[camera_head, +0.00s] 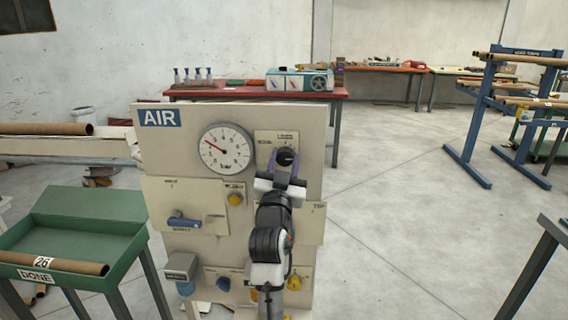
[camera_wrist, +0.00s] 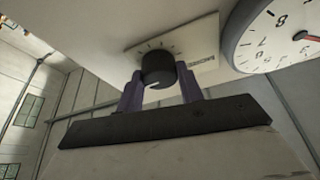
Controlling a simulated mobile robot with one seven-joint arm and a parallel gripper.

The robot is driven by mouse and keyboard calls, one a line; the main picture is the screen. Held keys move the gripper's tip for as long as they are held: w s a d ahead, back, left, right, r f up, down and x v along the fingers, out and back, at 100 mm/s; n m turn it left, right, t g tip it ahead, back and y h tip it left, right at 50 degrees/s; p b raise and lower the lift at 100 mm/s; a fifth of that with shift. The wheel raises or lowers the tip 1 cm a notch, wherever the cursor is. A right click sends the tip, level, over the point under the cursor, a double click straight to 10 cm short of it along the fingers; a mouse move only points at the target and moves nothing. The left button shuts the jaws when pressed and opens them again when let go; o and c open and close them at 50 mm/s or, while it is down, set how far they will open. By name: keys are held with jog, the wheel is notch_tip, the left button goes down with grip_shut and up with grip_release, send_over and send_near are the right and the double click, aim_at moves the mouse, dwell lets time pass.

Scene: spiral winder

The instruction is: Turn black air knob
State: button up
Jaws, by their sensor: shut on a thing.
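The black air knob (camera_head: 286,157) sits on a small plate at the upper right of the beige AIR panel (camera_head: 310,186). In the wrist view the knob (camera_wrist: 158,70) stands between the two purple fingers of my gripper (camera_wrist: 160,88), with a white mark on its lower front face. My gripper (camera_head: 284,168) is shut on the knob, reaching it from below in the head view. The round pressure gauge (camera_head: 225,149) is left of the knob, with its red needle pointing to the upper left. The gauge (camera_wrist: 279,38) also shows at the upper right of the wrist view.
Below on the panel are a blue-handled valve (camera_head: 184,221), a yellow knob (camera_head: 235,199) and lower fittings partly hidden by my arm. A green DONE tray (camera_head: 92,235) stands at left. A red table (camera_head: 255,94) is behind; open floor lies right.

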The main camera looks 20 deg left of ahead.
jog(key=shift+f, duration=0.15)
jog(key=m+h+b, duration=0.1)
jog(key=m+b, duration=0.1)
jog(key=b, duration=0.1)
jog(key=shift+f+m+b, duration=0.15)
jog(key=shift+m+b, duration=0.15)
jog(key=shift+m, duration=0.1)
jog(key=m+h+b, duration=0.2)
jog(key=m+b, duration=0.1)
jog(key=shift+a+m+b, duration=0.1)
jog(key=shift+m+b, duration=0.2)
jog(key=shift+b, duration=0.05)
jog(key=m+g+h+b, duration=0.1)
jog(key=m+b, duration=0.1)
jog(key=m, duration=0.1)
jog(key=shift+m+h+b, duration=0.3)
jog(key=m, duration=0.1)
jog(key=m+h+b, duration=0.1)
jog(key=m+g+b, duration=0.1)
jog(key=m, duration=0.1)
jog(key=shift+r, duration=0.3)
jog(key=m, duration=0.1)
jog(key=m+g, duration=0.1)
jog(key=m, duration=0.1)
jog(key=m+g, duration=0.1)
jog(key=m, duration=0.1)
jog(key=shift+r+b, duration=0.25)
jog(key=shift+b, duration=0.05)
jog(key=shift+m+g, duration=0.8)
jog(key=shift+m, duration=1.1)
